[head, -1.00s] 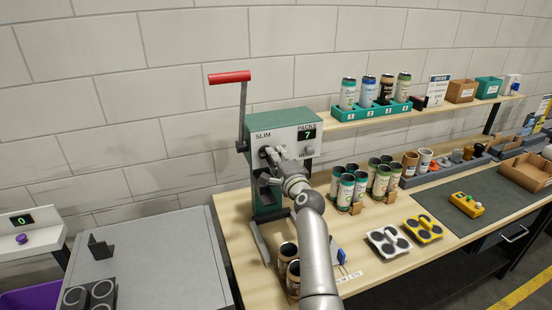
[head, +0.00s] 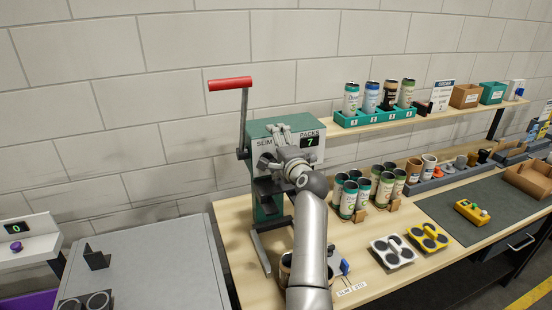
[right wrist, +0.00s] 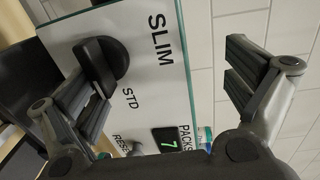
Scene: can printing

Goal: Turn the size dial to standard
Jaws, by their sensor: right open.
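The size dial is a black knob (right wrist: 102,62) on the pale front panel (right wrist: 155,50) of the green machine (head: 268,207). The labels SLIM and STD show beside it in the right wrist view. I cannot tell surely which label the dial points at. My right gripper (right wrist: 168,88) is open and empty in front of the panel. One finger is close to the dial and partly overlaps it in this view; the other is well to the right, over the wall. In the head view my right gripper (head: 283,133) covers part of the panel. My left gripper is not in view.
A red-handled lever (head: 230,84) rises at the machine's left. The counter (head: 368,191) reads 7 when seen at the panel's display (head: 311,142). Several cans (head: 350,198) stand on the table to the right. A shelf (head: 435,113) with more cans runs along the wall.

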